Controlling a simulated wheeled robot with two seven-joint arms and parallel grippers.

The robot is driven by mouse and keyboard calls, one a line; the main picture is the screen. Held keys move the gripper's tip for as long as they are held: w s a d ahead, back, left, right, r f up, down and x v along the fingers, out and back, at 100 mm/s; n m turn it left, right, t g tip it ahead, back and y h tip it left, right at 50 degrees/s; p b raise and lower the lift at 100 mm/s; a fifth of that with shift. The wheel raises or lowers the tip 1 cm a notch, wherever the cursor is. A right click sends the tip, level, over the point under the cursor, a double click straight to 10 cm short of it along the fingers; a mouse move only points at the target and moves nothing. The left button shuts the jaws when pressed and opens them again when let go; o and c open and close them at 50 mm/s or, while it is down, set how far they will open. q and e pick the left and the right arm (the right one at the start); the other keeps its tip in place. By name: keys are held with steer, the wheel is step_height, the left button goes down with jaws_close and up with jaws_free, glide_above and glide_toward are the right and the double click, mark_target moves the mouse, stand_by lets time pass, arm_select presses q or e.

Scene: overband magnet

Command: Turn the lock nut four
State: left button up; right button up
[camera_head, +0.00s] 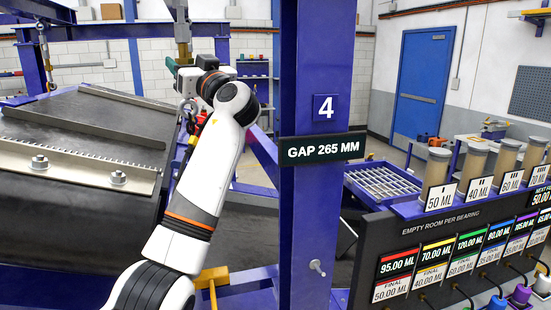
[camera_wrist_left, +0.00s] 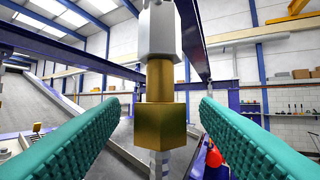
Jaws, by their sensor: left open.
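A brass hex nut (camera_wrist_left: 159,126) sits on a vertical threaded rod in the left wrist view. A narrower brass collar and a grey-white block (camera_wrist_left: 158,40) are above it on the same hanger. In the head view the brass part of the hanger (camera_head: 184,50) shows small, just above my left gripper (camera_head: 180,67). The left gripper is open, with one green ridged finger (camera_wrist_left: 75,140) on the left of the nut and the other (camera_wrist_left: 245,140) on its right. Gaps show between both fingers and the nut. My right gripper is not in view.
A blue column (camera_head: 315,220) with a "4" plate and a "GAP 265 MM" sign stands right of my left arm. The dark belt housing (camera_head: 60,190) fills the left. A rack of labelled cylinders (camera_head: 440,180) stands at right. A blue beam (camera_wrist_left: 75,45) passes near the hanger.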

arm_select(q)
steer(key=s+d+b, duration=0.3)
steer(key=s+d, duration=0.1)
steer(key=shift+s, duration=0.25)
stand_by(0.3)
steer(key=shift+o, duration=0.4)
steer(key=o, duration=0.5)
step_height(320, 180, up, 10)
steer(key=shift+f+b, duration=0.1)
steer(key=shift+b, duration=0.3)
